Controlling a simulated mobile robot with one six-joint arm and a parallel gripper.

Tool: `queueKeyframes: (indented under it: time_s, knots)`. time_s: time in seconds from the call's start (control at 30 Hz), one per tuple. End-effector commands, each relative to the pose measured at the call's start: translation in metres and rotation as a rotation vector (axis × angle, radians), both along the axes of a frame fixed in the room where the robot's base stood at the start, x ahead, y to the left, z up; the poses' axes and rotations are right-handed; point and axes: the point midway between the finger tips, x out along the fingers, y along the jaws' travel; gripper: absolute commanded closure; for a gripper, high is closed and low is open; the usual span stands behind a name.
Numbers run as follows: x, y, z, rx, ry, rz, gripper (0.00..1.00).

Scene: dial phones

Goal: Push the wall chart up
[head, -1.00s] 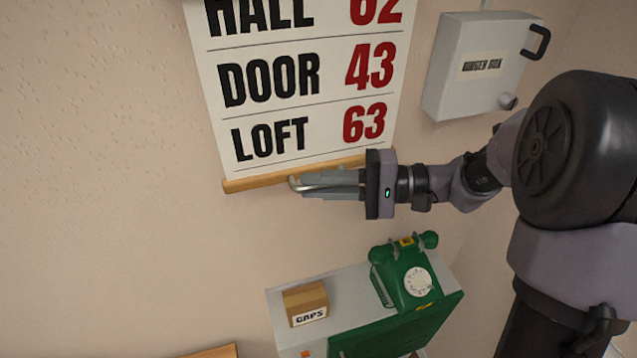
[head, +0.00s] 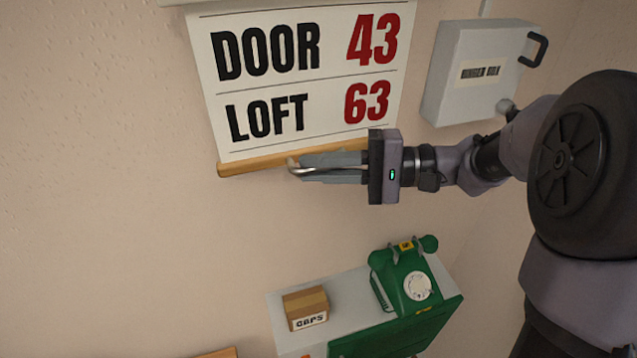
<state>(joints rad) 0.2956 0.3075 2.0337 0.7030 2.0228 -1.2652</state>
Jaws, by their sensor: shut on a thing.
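The white wall chart (head: 270,92) hangs on the wall at upper centre, with the DOOR 43 and LOFT 63 rows showing. Its wooden bottom bar (head: 240,166) runs across its lower edge, partly hidden behind my fingers. A white casing edge (head: 220,2) shows above the chart at the top of the view. My gripper (head: 298,168) reaches in from the right, level with the bar. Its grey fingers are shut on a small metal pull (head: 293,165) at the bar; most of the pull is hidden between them.
A grey ringer box (head: 465,95) with a black handle is on the wall to the right, above my arm. Below, a grey shelf (head: 345,300) holds a green dial phone (head: 405,275) and a carton marked CAPS (head: 305,308). The wall left of the chart is clear.

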Motion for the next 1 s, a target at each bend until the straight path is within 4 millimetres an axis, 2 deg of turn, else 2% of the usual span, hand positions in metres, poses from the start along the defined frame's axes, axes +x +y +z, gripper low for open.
queueKeyframes:
  time_s: [0.03,0.2,0.5,0.73,1.0]
  knots:
    - [0.0,0.0,0.018,-0.001,-0.007,0.0,1.0]
    - [0.0,0.0,0.072,-0.002,-0.008,0.0,1.0]
    - [0.0,0.0,0.153,0.0,-0.004,0.0,1.0]
    - [0.0,0.0,0.188,0.0,-0.003,0.0,1.0]
    - [0.0,0.0,0.2,0.001,-0.001,0.0,1.0]
